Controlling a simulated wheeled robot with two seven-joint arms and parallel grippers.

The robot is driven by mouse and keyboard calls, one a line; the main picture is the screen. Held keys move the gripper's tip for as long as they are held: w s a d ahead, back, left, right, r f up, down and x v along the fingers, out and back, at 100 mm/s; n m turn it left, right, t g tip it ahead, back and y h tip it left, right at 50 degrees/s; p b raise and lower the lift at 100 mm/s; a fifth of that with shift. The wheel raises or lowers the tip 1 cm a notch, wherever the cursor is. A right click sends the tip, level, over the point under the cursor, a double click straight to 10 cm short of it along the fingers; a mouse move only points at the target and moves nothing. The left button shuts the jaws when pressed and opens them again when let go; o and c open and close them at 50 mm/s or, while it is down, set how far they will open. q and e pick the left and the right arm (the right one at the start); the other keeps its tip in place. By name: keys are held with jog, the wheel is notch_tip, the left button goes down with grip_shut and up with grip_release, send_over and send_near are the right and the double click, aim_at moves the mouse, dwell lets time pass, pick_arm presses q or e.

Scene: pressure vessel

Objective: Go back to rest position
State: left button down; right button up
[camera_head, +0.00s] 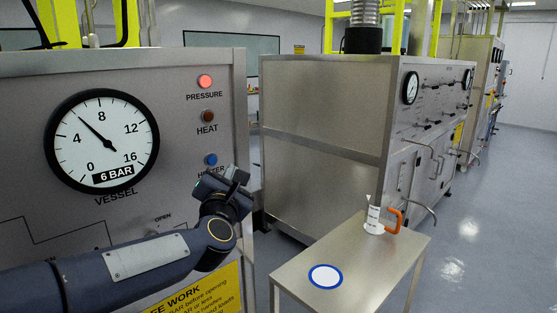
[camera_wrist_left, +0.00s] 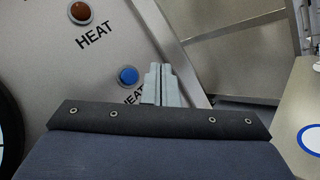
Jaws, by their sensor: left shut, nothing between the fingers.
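My left arm comes in from the lower left, in front of the steel panel. My left gripper (camera_head: 238,180) is beside the panel's right edge, close to the blue heater button (camera_head: 211,160). In the left wrist view its two grey fingers (camera_wrist_left: 160,85) are together with nothing between them. The blue button (camera_wrist_left: 128,76) shows just left of the fingertips there; I cannot tell the exact gap to the panel. My right gripper is in neither view.
The vessel gauge (camera_head: 101,141) points near 6. The pressure lamp (camera_head: 205,81) is lit red; the heat lamp (camera_head: 208,116) is dark. A steel table (camera_head: 350,265) holds a white flask-like item with an orange handle (camera_head: 394,221) and a blue-ringed white disc (camera_head: 325,277).

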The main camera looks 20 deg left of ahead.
pick_arm(q)
jog(key=s+d+f+m+g+h, duration=0.2)
jog(key=s+f+m+g+h, duration=0.1)
jog(key=s+f+m, duration=0.5)
jog(key=s+d+f+m+g+h, duration=0.2)
jog(key=s+f+m+g, duration=0.4)
jog(key=s+m, duration=0.6)
jog(key=s+d+f+m+g+h+p, duration=0.1)
jog(key=s+d+f+m+g+h, duration=0.1)
jog(key=s+f+m, duration=0.7)
jog(key=s+f+g+h, duration=0.1)
jog(key=s+g, duration=0.1)
jog(key=s, duration=0.2)
jog(key=shift+d+m+h, duration=0.25)
jog(key=shift+m+h, duration=0.05)
jog(key=shift+m, duration=0.1)
jog(key=shift+s, duration=0.1)
